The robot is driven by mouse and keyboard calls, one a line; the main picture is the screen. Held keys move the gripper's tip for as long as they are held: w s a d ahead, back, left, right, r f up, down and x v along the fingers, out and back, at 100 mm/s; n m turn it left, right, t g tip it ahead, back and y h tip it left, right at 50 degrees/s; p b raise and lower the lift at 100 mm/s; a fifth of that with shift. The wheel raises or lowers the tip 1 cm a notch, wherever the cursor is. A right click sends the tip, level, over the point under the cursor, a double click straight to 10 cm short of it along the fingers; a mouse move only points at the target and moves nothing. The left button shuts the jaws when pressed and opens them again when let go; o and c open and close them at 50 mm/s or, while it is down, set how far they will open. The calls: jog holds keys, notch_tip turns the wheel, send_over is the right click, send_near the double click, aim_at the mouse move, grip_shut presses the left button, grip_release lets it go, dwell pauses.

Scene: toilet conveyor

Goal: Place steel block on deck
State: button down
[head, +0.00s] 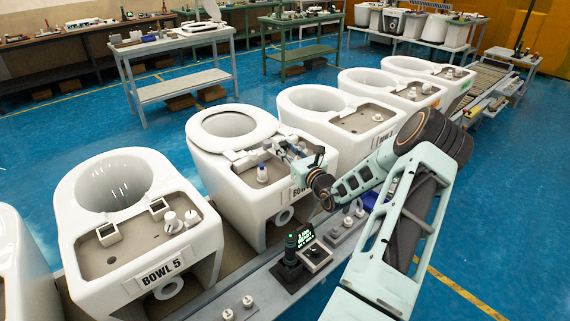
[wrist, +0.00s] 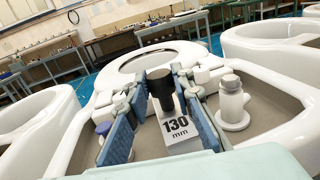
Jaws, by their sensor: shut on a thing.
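My gripper (wrist: 158,88) has its blue-padded fingers on either side of a dark, round-topped post. The post stands over a pale block face marked "130 mm" (wrist: 177,126), which I take to be the steel block. I cannot tell whether its underside touches the deck. The block is not clear in that view. A white stepped fitting (wrist: 232,105) stands to the right of the fingers in the wrist view.
A blue-topped fitting (head: 262,173) stands on the same deck. Bowl 5 (head: 120,185) is nearer, and another bowl (head: 315,98) stands beyond.

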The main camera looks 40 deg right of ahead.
jog(key=shift+w+d+f, duration=0.15)
jog(key=shift+w+f, duration=0.05)
jog(key=shift+f, duration=0.05)
jog(key=shift+w+d+f+b, duration=0.1)
jog(key=shift+f+b, duration=0.75)
jog(key=shift+w+d+f+b, duration=0.1)
jog(key=shift+f+b, duration=0.7)
jog(key=shift+f, duration=0.05)
jog(key=shift+f, duration=0.1)
jog(key=shift+f, duration=0.15)
jog(key=c, duration=1.7)
grip_release()
jog(key=shift+r, duration=0.25)
jog(key=s, duration=0.4)
jog(key=s+a, duration=0.1)
jog(key=s, duration=0.7)
jog(key=shift+a, duration=0.3)
